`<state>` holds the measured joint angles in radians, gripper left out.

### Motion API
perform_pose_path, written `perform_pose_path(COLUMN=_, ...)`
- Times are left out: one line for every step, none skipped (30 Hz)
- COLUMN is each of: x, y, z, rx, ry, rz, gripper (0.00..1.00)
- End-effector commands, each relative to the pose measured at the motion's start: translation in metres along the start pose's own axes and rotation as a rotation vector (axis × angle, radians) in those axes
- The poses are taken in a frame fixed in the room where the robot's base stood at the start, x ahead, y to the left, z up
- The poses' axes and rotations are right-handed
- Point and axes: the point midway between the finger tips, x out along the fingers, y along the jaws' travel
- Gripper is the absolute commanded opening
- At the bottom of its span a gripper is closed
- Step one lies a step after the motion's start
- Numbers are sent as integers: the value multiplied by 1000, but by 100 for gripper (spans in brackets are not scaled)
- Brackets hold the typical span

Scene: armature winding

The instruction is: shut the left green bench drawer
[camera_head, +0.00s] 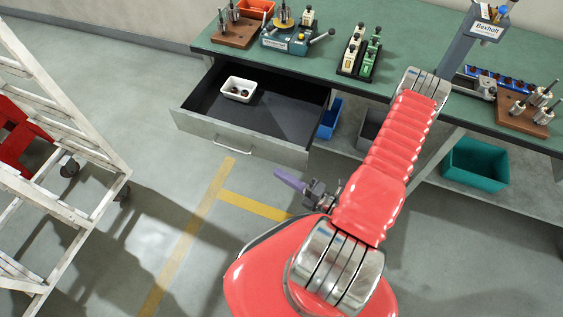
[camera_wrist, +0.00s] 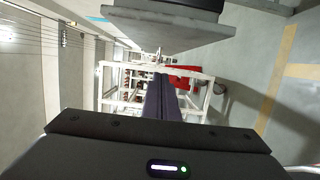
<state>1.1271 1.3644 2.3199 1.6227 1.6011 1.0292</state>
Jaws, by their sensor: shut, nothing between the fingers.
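The left bench drawer (camera_head: 200,125) stands pulled well out from under the green bench (camera_head: 345,72) in the head view. Its front is grey with a bar handle (camera_head: 232,146), and a white tray (camera_head: 239,89) with small dark parts sits inside. My gripper (camera_head: 277,174) is shut and empty, in front of the drawer's right part and apart from it, pointing left. In the wrist view my shut fingers (camera_wrist: 160,78) point toward a white frame. A grey panel edge (camera_wrist: 175,40) hangs above them, probably the drawer, but I cannot be sure.
A white step ladder (camera_head: 62,130) with a red item (camera_head: 22,135) stands at the left. Blue (camera_head: 330,118) and teal (camera_head: 475,163) bins sit on the lower shelf. Tools and fixtures stand on the bench top. The floor left of my gripper is clear.

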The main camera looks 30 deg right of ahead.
Motion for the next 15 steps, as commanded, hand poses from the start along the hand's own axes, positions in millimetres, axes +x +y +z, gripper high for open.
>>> perform_pose_path(x=4, y=0, z=-1, rx=0, ry=4, rz=1, gripper=0)
perform_pose_path(x=6, y=0, z=-1, rx=0, ry=4, rz=1, gripper=0)
perform_pose_path(x=9, y=0, z=0, rx=0, ry=3, rz=1, gripper=0)
perform_pose_path(x=11, y=0, z=-1, rx=0, ry=4, rz=0, gripper=0)
perform_pose_path(x=13, y=0, z=-1, rx=0, ry=4, rz=0, gripper=0)
perform_pose_path(x=16, y=0, z=-1, rx=0, ry=4, rz=0, gripper=0)
perform_pose_path(x=18, y=0, z=-1, rx=0, ry=4, rz=1, gripper=0)
perform_pose_path(x=20, y=0, z=-1, rx=0, ry=4, rz=1, gripper=0)
perform_pose_path(x=23, y=0, z=-1, rx=0, ry=4, rz=1, gripper=0)
perform_pose_path(x=24, y=0, z=5, rx=-4, ry=1, rz=1, gripper=0)
perform_pose_path(x=25, y=0, z=10, rx=-6, ry=0, rz=1, gripper=0)
perform_pose_path(x=26, y=0, z=16, rx=-5, ry=0, rz=1, gripper=0)
perform_pose_path(x=27, y=1, z=20, rx=-5, ry=0, rz=2, gripper=0)
perform_pose_path(x=28, y=1, z=24, rx=-5, ry=0, rz=2, gripper=0)
perform_pose_path(x=29, y=0, z=28, rx=-4, ry=1, rz=2, gripper=0)
